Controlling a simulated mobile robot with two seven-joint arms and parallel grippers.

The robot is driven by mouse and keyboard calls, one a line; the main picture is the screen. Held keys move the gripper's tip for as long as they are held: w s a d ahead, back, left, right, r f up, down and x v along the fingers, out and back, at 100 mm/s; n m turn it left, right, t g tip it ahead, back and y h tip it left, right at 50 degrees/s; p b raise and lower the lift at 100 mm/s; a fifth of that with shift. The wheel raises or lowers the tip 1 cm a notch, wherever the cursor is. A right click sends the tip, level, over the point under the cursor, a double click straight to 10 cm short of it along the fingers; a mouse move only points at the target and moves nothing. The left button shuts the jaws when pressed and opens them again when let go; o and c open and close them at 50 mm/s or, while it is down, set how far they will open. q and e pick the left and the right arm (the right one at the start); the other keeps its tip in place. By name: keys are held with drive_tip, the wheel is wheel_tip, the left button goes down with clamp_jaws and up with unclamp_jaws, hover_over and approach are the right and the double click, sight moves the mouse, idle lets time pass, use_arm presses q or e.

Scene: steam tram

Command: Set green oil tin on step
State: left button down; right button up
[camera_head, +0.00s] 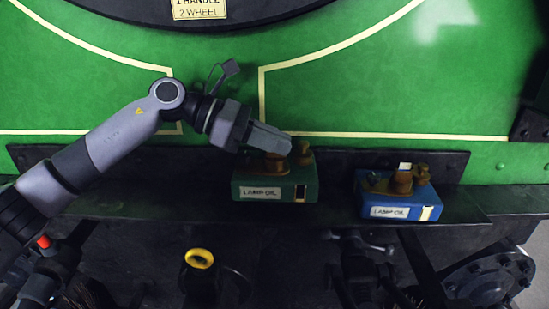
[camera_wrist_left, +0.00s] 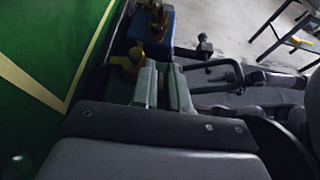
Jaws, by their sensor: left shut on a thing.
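The green oil tin (camera_head: 247,193), with a "LAMP OIL" label and brass fittings on top, is upright at the dark step (camera_head: 335,205) along the green panel. My left gripper (camera_head: 284,150) comes in from the left and is shut on the tin's top part. The gripper hides part of the tin's top. In the left wrist view, the gripper's pale fingers (camera_wrist_left: 157,85) stand beside the brass cap (camera_wrist_left: 127,62). Whether the tin's base touches the step cannot be told. My right gripper is not seen.
A blue oil tin (camera_head: 398,204) with a similar label stands to the right on the step, apart from the green one. It also shows in the left wrist view (camera_wrist_left: 152,38). Dark pipes and levers (camera_head: 360,265) lie below in front. The green panel (camera_head: 330,100) rises behind.

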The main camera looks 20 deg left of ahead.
sight(275, 161)
use_arm(q)
wheel_tip(275, 161, down, 4)
drive_tip(key=shift+r, duration=0.25)
drive_tip(key=shift+w+a+f, duration=0.1)
drive_tip(key=shift+w+f, duration=0.1)
drive_tip(key=shift+f, duration=0.15)
drive_tip(key=shift+f, duration=0.25)
drive_tip(key=c, duration=1.1)
unclamp_jaws()
drive_tip(key=shift+r, duration=0.15)
